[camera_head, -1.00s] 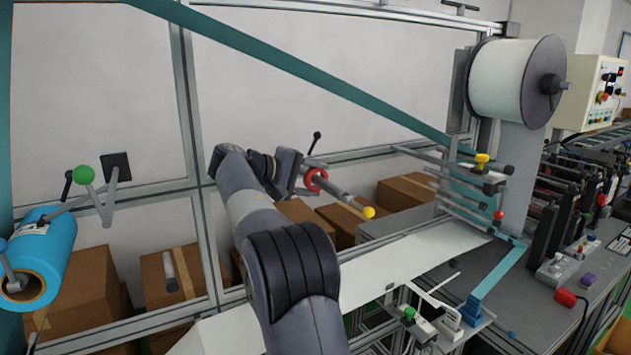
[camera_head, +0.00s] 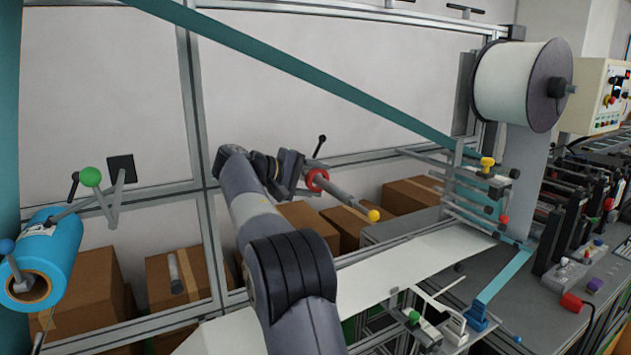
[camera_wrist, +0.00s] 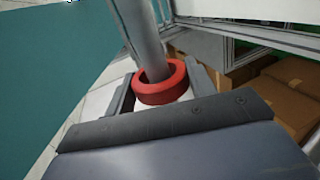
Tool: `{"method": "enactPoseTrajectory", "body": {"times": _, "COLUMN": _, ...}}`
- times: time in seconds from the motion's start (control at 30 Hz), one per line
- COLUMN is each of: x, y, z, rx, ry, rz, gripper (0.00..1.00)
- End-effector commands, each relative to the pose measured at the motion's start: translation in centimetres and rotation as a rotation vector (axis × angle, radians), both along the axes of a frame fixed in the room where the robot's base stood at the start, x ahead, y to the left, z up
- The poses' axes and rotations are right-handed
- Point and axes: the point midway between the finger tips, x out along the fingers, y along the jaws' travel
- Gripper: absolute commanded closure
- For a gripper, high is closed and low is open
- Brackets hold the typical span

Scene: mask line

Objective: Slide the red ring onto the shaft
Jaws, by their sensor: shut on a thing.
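The red ring (camera_head: 317,180) sits at the end of my gripper (camera_head: 299,173) in the head view. In the wrist view the ring (camera_wrist: 161,83) lies between the two fingers of my gripper (camera_wrist: 160,78), which is shut on it. The grey shaft (camera_wrist: 144,35) runs down from the top into the ring's opening, so the ring appears around it. In the head view the shaft (camera_head: 341,196) extends from the ring down and right, with a yellow ball (camera_head: 373,215) near its end. How far the shaft passes through the ring is hidden.
A black-knobbed lever (camera_head: 320,146) stands just above the ring. Cardboard boxes (camera_head: 410,192) lie behind the frame. A white sheet (camera_head: 400,268) runs below the shaft. A large white roll (camera_head: 516,83) and a rack of rods (camera_head: 440,172) stand to the right.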

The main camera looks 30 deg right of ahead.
Motion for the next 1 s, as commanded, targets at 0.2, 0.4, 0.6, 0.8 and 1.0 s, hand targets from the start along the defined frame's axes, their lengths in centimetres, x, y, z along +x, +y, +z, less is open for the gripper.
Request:
{"method": "enactPoseTrajectory", "body": {"times": 0.2, "x": 0.14, "y": 0.00, "z": -0.06, "rx": 0.000, "ry": 0.001, "rz": 0.000, "gripper": 0.70}}
{"method": "enactPoseTrajectory", "body": {"times": 0.4, "x": 0.14, "y": 0.00, "z": -0.26, "rx": 0.000, "ry": 0.001, "rz": 0.000, "gripper": 0.70}}
{"method": "enactPoseTrajectory", "body": {"times": 0.6, "x": 0.14, "y": 0.00, "z": -0.54, "rx": 0.000, "ry": 0.002, "rz": 0.002, "gripper": 0.70}}
{"method": "enactPoseTrajectory", "body": {"times": 0.8, "x": 0.13, "y": -0.01, "z": -0.61, "rx": 0.000, "ry": 0.001, "rz": 0.001, "gripper": 0.70}}
{"method": "enactPoseTrajectory", "body": {"times": 1.0, "x": 0.13, "y": -0.01, "z": -0.61, "rx": 0.000, "ry": 0.001, "rz": 0.000, "gripper": 0.40}}
